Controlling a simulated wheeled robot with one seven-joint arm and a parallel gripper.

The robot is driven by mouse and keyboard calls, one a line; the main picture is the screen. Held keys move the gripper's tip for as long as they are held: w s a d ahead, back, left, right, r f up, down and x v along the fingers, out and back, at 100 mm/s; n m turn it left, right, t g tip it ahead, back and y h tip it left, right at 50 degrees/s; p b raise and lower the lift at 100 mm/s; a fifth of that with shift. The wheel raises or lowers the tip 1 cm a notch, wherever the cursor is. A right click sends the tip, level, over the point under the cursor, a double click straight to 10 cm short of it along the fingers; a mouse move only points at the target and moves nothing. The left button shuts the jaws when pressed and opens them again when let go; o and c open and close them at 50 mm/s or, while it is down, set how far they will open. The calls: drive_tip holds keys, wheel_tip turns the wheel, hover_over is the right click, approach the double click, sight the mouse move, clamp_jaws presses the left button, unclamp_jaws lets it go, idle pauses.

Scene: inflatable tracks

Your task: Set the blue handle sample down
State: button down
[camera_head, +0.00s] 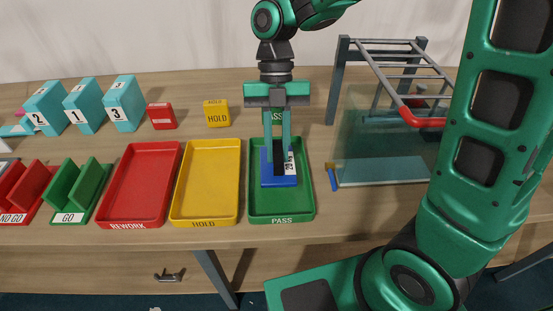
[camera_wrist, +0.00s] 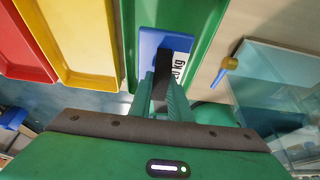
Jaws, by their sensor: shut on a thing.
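The blue handle sample (camera_head: 283,181) is a blue block with a black upright handle and a white label ending in "kg". It is in or just above the green PASS tray (camera_head: 282,217); I cannot tell whether it touches the tray floor. My gripper (camera_head: 276,152) points down over the tray, with its fingers shut on the handle. In the wrist view the blue sample (camera_wrist: 148,42) shows beyond the fingers, its black handle between them, inside the outline of the green tray (camera_wrist: 205,35). The fingers hide part of the handle.
Left of the PASS tray stand the yellow HOLD tray (camera_head: 205,222) and the red REWORK tray (camera_head: 135,224). Small yellow (camera_head: 216,113) and red (camera_head: 162,116) blocks stand behind. A clear tank (camera_head: 380,172) with a metal rack stands close on the right, a small blue-and-yellow object (camera_head: 332,177) beside it.

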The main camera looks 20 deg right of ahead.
drive_tip(key=shift+s+d+f, duration=0.1)
drive_tip(key=shift+s+f, duration=0.05)
drive_tip(key=shift+s, duration=0.05)
drive_tip(key=shift+f, duration=1.95)
drive_tip(key=shift+f, duration=0.1)
drive_tip(key=c, duration=1.6)
unclamp_jaws()
drive_tip(key=shift+c, duration=0.2)
drive_tip(key=v, duration=1.2)
drive_tip(key=shift+s, duration=0.15)
